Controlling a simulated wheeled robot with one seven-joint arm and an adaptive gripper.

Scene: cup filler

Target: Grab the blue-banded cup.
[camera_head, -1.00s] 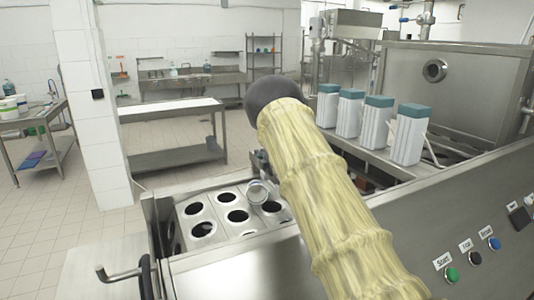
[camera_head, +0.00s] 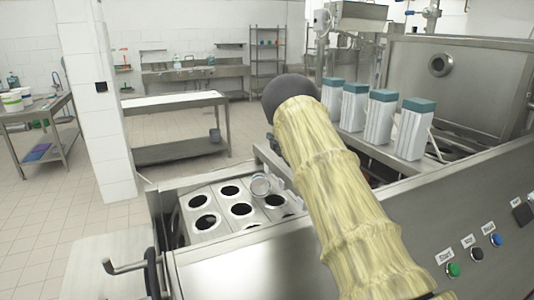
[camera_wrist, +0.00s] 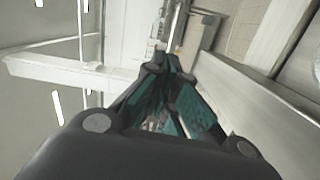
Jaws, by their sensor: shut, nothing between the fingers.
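No blue band shows clearly on any cup, so I cannot tell which one is the blue-banded cup. A small clear, pale cup (camera_head: 260,186) sits tilted at the row of holes in the metal holder, left of my sleeved arm. My gripper (camera_wrist: 168,72) shows in the wrist view with its dark fingers drawn together and nothing held. Teal surfaces show between and behind the finger links. In the head view my arm, in its yellowish sleeve, hides my gripper. I cannot tell its distance to the cup.
The metal holder (camera_head: 185,222) with several round holes is in front of me. Several white containers with teal tops (camera_head: 383,116) stand on a rail to the right. A panel with buttons (camera_head: 476,255) is at lower right. White tubs (camera_head: 12,102) stand on a far-left table.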

